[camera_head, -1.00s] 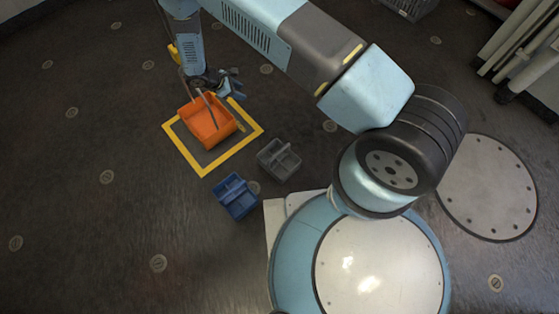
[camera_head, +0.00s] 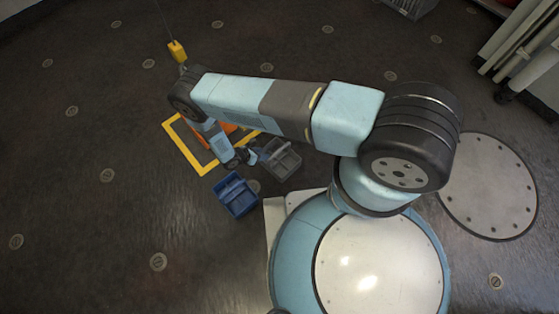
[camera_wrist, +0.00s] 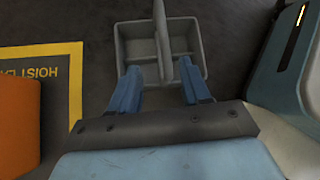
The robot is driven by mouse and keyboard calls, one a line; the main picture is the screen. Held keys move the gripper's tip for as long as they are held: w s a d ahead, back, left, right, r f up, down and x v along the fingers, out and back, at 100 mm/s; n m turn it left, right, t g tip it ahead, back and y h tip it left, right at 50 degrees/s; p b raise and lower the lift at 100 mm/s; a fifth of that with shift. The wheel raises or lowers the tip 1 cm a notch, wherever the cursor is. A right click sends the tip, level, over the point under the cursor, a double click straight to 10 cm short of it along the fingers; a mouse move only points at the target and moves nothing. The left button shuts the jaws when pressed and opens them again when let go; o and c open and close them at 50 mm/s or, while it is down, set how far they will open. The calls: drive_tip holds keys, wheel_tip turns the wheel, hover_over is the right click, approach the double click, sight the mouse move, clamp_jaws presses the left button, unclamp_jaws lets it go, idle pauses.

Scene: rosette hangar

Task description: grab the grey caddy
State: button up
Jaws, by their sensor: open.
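The grey caddy (camera_head: 283,160) stands on the dark floor, to the right of the yellow square and above the blue caddy in the head view. It is an open tray with a central handle. In the wrist view the grey caddy (camera_wrist: 191,40) lies straight ahead, its handle upright between the fingers' lines. My gripper (camera_wrist: 160,80) is open, with its two blue fingers apart at the near side of the caddy and nothing between them but the handle's near end. In the head view my gripper (camera_head: 250,157) is at the caddy's left side. Whether it touches the caddy I cannot tell.
A blue caddy (camera_head: 236,195) stands close below the grey one. A yellow hanging piece (camera_head: 177,51) is at upper left. The floor at left is clear.

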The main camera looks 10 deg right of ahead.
sight(278, 152)
drive_tip(key=shift+x, duration=6.55)
drive_tip(key=shift+s+d+r, duration=0.1)
drive_tip(key=shift+s+d, duration=0.05)
clamp_jaws()
